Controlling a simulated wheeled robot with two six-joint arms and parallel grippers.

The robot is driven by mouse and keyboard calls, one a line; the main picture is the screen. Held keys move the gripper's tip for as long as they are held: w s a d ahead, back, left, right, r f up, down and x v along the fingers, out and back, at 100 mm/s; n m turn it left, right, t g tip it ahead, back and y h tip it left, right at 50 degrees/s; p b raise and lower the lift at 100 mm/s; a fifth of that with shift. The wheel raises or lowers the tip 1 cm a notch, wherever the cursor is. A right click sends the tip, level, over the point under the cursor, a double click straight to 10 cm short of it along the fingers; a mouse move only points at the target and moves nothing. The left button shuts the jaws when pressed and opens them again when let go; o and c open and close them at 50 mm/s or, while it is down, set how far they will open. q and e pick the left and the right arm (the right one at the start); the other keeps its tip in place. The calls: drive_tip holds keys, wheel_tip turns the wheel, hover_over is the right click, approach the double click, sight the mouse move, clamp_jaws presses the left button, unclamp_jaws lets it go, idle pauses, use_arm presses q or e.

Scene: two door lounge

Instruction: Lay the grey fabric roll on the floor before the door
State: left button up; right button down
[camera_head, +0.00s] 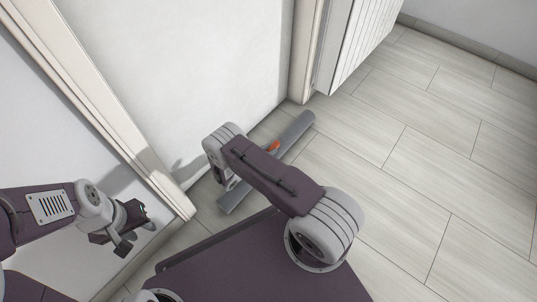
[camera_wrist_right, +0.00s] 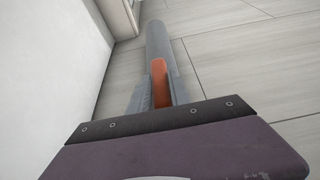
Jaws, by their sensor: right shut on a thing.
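The grey fabric roll (camera_head: 298,130) is a long tube with an orange piece (camera_head: 273,146) on its top. It runs slantwise along the foot of the white wall, at or just above the floor; I cannot tell whether it touches. My right arm hides its middle in the head view. In the right wrist view the roll (camera_wrist_right: 157,40) points away from me, and my right gripper (camera_wrist_right: 157,88) is shut on it at the orange piece. My left gripper (camera_head: 124,228) is open and empty, in front of the white panel at left, apart from the roll.
Pale trim (camera_head: 150,165) edges the panel at left, which may be the door. Another trim (camera_head: 303,60) and a white ribbed panel (camera_head: 362,40) stand at the wall's far end. The tiled floor (camera_head: 440,160) at right is clear.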

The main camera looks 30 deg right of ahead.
drive_tip(key=shift+r, duration=0.15)
drive_tip(key=c, duration=1.2)
unclamp_jaws()
